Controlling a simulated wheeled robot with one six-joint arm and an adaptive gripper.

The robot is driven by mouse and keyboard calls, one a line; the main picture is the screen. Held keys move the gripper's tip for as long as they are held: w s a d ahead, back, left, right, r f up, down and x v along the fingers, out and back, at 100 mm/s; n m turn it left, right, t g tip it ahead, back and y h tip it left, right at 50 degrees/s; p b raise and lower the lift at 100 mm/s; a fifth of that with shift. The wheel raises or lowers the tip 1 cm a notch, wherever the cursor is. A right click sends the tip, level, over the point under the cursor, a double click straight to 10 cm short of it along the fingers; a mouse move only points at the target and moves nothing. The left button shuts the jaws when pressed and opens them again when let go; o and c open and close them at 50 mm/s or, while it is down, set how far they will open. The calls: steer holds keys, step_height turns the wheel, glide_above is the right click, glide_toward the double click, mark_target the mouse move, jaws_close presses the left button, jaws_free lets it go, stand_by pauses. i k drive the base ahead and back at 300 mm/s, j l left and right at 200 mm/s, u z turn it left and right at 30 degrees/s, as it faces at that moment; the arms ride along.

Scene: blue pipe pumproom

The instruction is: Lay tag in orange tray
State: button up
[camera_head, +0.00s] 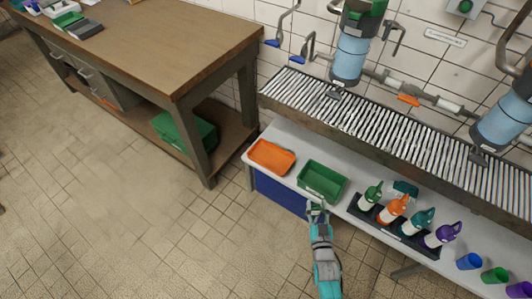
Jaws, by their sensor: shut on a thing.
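The orange tray (271,156) lies at the left end of the pale bench below the slatted rack. It looks empty. My gripper (316,207) is in front of the green tray (322,181), near the bench's front edge, to the right of and nearer than the orange tray. It is shut on the tag, which is too small and too covered by the fingers to make out clearly. I cannot tell whether the gripper touches the green tray.
Several pump bottles (397,209) stand in a dark rack to the right, with cups (469,261) beyond. A slatted rack (360,120) runs behind the bench. A blue bin (281,193) is underneath. A wooden workbench (150,40) stands left; the floor between is clear.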

mark_target(271, 158)
steer(key=i+j+u, duration=0.4)
steer(key=i+j, duration=0.75)
steer(key=i, duration=0.15)
steer(key=i+j+u, duration=0.1)
steer(key=i, duration=0.3)
